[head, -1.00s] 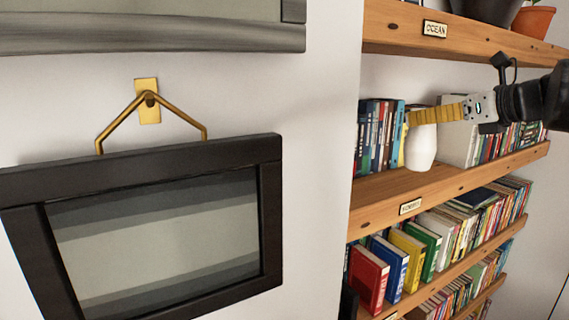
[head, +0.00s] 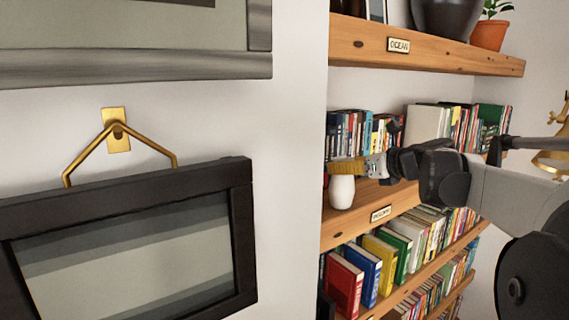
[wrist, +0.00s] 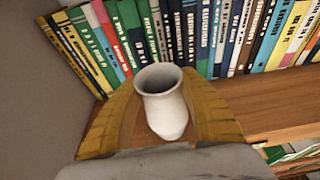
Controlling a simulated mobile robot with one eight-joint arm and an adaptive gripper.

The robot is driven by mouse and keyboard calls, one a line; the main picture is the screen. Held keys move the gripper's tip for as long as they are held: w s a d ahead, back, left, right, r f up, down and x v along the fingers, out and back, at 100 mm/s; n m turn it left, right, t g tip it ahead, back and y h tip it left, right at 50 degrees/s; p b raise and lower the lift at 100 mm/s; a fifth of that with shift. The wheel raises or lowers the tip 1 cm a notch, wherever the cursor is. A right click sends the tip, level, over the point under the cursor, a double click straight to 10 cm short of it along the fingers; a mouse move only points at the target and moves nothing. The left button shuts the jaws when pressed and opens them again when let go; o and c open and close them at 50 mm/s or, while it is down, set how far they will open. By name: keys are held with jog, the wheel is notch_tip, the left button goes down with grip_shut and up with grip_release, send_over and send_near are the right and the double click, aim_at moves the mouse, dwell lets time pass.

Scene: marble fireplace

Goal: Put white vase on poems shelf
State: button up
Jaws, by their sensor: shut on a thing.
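The white vase (head: 342,192) is upright at the left part of the middle wooden shelf (head: 340,226), in front of the books. The shelf's small label (head: 381,214) is too blurred to read surely. My gripper (head: 338,168) has yellow fingers and is shut on the vase near its top, which the fingers hide in the head view. In the wrist view the open mouth of the vase (wrist: 162,100) shows between my two fingers. I cannot tell whether the vase's base touches the board.
A row of books (wrist: 220,35) stands behind the vase. The upper shelf (head: 440,50), labelled OCEAN, holds a dark pot and an orange plant pot (head: 490,35). More books (head: 365,270) fill the shelf below. A black picture frame (head: 130,250) hangs at left.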

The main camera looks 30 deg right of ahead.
jog(key=o, duration=1.4)
jog(key=shift+f, duration=0.1)
jog(key=shift+r, duration=0.3)
jog(key=b+v, duration=0.1)
jog(key=v, duration=1.1)
jog(key=shift+s+f, duration=0.1)
jog(key=shift+f, duration=0.05)
